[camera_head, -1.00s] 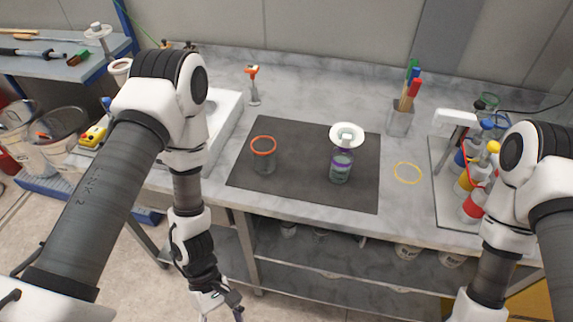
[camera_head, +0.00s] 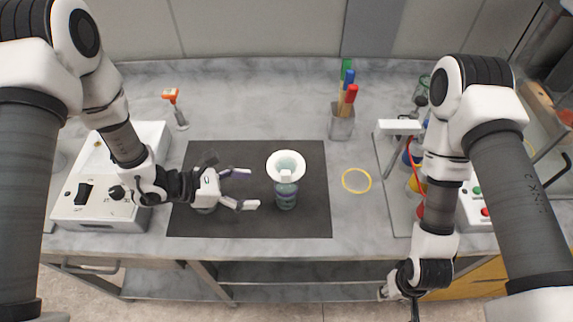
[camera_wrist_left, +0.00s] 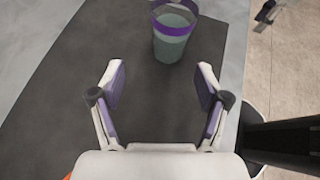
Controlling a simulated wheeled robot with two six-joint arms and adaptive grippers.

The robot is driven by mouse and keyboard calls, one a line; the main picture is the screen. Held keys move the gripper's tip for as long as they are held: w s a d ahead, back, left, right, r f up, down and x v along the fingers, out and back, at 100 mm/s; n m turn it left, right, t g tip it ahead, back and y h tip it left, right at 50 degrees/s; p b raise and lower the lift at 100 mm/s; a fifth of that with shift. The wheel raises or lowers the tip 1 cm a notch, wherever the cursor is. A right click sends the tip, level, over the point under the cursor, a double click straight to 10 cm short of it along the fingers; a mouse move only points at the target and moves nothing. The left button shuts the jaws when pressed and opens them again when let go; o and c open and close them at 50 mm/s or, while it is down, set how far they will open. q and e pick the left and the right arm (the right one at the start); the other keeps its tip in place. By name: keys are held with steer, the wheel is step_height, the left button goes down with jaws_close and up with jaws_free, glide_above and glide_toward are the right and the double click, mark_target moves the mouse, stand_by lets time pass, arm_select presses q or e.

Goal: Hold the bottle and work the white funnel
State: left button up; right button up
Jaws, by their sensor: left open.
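A bottle (camera_head: 286,198) with greenish contents and a purple band stands upright on the dark mat (camera_head: 310,225). The white funnel (camera_head: 286,163) sits on its top. My left gripper (camera_head: 247,189) is open and empty just left of the bottle, its fingers pointing at it.
The orange-rimmed beaker is mostly hidden behind my left gripper. A yellow ring (camera_head: 356,181) lies right of the mat. A pen holder (camera_head: 341,124) stands behind it. A white device (camera_head: 90,190) is at the left, and a tray with coloured bottles is at the right.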

mark_target(282, 194)
arm_select(q)
steer(key=s+d, duration=0.1)
steer(key=d+f+b, duration=0.1)
steer(key=shift+s+d, duration=0.35)
steer(key=shift+d, duration=0.05)
steer(key=b+x, duration=0.1)
steer(key=x, duration=0.2)
steer(key=w+b+x, duration=0.1)
steer(key=x, duration=0.2)
steer(key=shift+w+a+f, duration=0.1)
steer(key=shift+a+f, duration=0.05)
steer(key=shift+a, duration=0.05)
steer(key=shift+d, duration=0.4)
steer(key=shift+c, duration=0.7)
steer(key=c, duration=0.6)
steer(key=shift+c, duration=1.2)
arm_select(e)
steer(key=f, duration=0.1)
steer(key=s+f, duration=0.1)
steer(key=shift+s+f, duration=0.2)
steer(key=shift+f, duration=0.2)
